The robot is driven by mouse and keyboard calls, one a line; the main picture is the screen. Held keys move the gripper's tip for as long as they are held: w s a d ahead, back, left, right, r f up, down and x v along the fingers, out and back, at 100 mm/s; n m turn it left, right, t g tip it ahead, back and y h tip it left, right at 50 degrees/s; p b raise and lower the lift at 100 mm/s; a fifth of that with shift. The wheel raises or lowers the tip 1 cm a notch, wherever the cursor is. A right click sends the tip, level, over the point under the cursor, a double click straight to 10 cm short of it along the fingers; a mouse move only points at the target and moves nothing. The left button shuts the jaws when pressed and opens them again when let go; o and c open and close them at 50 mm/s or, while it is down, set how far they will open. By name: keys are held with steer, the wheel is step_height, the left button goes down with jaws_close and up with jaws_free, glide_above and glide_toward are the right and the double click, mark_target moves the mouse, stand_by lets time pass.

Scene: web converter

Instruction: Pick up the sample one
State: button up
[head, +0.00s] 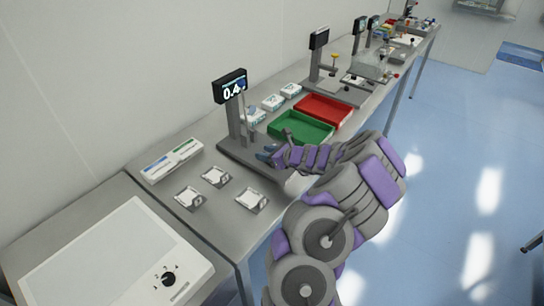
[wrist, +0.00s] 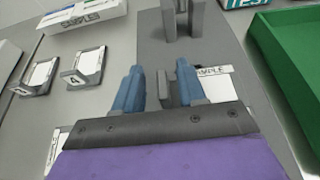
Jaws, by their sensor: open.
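Three small sample holders with white cards lie on the grey table in the head view: one at left (head: 188,197), one at the back (head: 215,176) and one at right (head: 250,200). A third holder's card (wrist: 54,148) is partly hidden by my gripper. My gripper (wrist: 158,82) is open, with blue fingertips and nothing held, over the display stand's base, right of the holders.
The stand's base (head: 236,150) carries a post and a display (head: 230,87). A "SAMPLE" label (wrist: 215,70) lies by my right finger. A green tray (head: 300,127) and red tray (head: 323,110) are to the right. A white labelled box (head: 172,160) stands behind the holders.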

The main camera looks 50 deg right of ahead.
steer(key=shift+d+f, duration=0.25)
steer(key=shift+d, duration=0.35)
steer(key=shift+c, duration=1.8)
steer(key=shift+a+r, duration=0.25)
steer(key=shift+a, duration=0.45)
jaws_close()
